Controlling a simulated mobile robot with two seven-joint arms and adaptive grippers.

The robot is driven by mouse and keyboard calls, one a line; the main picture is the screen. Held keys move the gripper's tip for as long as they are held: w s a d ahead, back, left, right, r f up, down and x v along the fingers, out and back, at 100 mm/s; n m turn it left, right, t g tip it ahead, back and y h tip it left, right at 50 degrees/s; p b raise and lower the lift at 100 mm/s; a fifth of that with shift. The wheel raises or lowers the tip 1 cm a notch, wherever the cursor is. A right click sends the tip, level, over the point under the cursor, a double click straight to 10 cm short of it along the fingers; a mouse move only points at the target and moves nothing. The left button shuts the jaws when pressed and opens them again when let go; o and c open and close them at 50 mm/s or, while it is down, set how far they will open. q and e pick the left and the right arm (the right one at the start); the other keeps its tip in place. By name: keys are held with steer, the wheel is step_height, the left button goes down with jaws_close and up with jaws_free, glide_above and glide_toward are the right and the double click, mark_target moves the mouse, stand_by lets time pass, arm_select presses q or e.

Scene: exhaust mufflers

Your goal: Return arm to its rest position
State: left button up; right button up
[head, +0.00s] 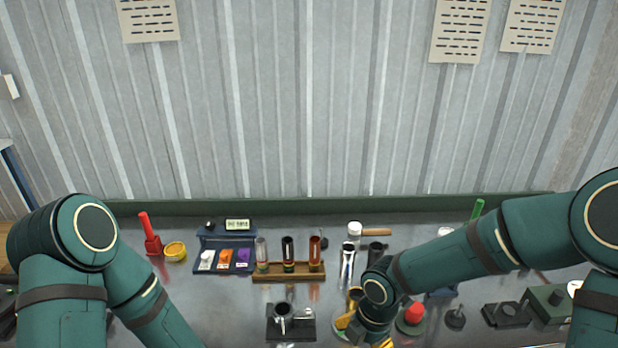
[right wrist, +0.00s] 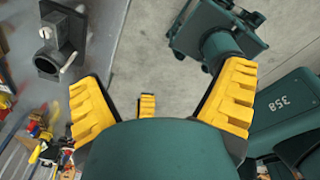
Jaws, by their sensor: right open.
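My right arm (head: 455,260) reaches in from the right over the bench's middle, bent down at the wrist. Its gripper is partly cut off by the bottom edge of the head view. In the right wrist view the right gripper (right wrist: 160,98) has its yellow fingers spread wide, with nothing between them. A dark fixture with a round metal tube (head: 283,318) stands left of the right wrist in the head view. A similar dark fixture (right wrist: 58,45) shows at upper left in the right wrist view, apart from the fingers. My left arm (head: 90,260) is at the left; its gripper is out of view.
On the bench (head: 210,290) stand a wooden rack with tubes (head: 288,278), a blue tray (head: 224,268), a yellow tin (head: 175,251) and a red tool (head: 150,238). A red-topped item (head: 413,313) and a dark green box (head: 547,301) lie right of the wrist. Grey floor (right wrist: 145,50) shows beyond the bench edge.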

arm_select(q)
step_height(320, 180, down, 12)
steer(key=w+b, duration=0.1)
steer(key=b, duration=0.8)
steer(key=shift+d+r, duration=0.2)
arm_select(e)
steer(key=s+f+m+t+y, duration=0.1)
steer(key=s+f+m, duration=0.1)
steer(key=f+m, duration=1)
steer(key=s+f+m+t+y, duration=0.1)
steer(key=s+f+m, duration=0.2)
steer(key=f+m, duration=1)
steer(key=shift+s+a+m, duration=0.15)
steer(key=shift+a+m, duration=0.2)
steer(key=shift+m, duration=0.85)
steer(key=shift+y, duration=0.3)
